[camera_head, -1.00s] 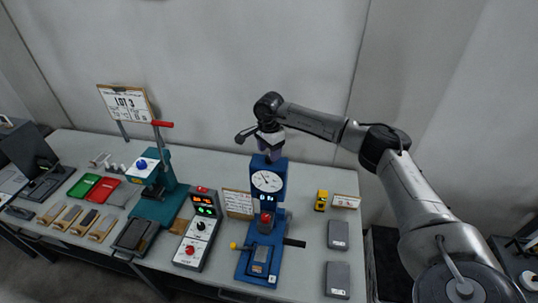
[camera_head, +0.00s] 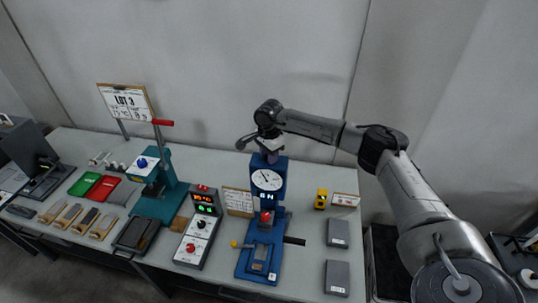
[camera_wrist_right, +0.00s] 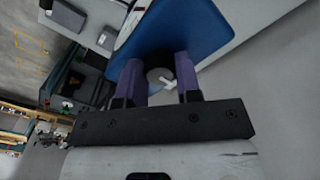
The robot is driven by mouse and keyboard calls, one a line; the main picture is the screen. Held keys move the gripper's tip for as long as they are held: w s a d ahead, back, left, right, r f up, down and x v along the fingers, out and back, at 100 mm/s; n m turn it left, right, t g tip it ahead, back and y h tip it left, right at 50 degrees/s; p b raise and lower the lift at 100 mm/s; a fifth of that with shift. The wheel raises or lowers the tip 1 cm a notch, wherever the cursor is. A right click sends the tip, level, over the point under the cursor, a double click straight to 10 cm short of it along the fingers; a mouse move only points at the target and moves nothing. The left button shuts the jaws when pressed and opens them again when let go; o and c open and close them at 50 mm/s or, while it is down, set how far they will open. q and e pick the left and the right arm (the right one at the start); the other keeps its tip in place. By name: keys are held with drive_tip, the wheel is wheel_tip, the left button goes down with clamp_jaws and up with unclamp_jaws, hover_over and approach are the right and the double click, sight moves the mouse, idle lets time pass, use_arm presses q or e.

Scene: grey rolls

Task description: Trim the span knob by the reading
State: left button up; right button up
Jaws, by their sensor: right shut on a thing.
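The blue gauge stand (camera_head: 262,225) stands upright at the middle of the bench, with a round white dial (camera_head: 267,180) and a small lit readout (camera_head: 267,197) too small to read surely. My right gripper (camera_head: 270,156) is at the top of this stand. In the right wrist view its purple fingers (camera_wrist_right: 160,75) stand on both sides of a dark round knob with a white pointer (camera_wrist_right: 167,82) on the blue surface, shut on it. The fingers partly hide the knob. My left gripper is not in view.
A control box (camera_head: 196,240) with lit displays and knobs stands left of the stand, and a teal press (camera_head: 155,200) beyond it. A paper card (camera_head: 238,203) stands between. Grey blocks (camera_head: 338,233) and a yellow item (camera_head: 321,198) lie to the right.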

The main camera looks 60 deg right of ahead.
drive_tip(key=c, duration=0.3)
drive_tip(key=m+p, duration=0.1)
drive_tip(key=m, duration=1)
drive_tip(key=shift+p, duration=0.4)
drive_tip(key=shift+m, duration=0.3)
idle(0.3)
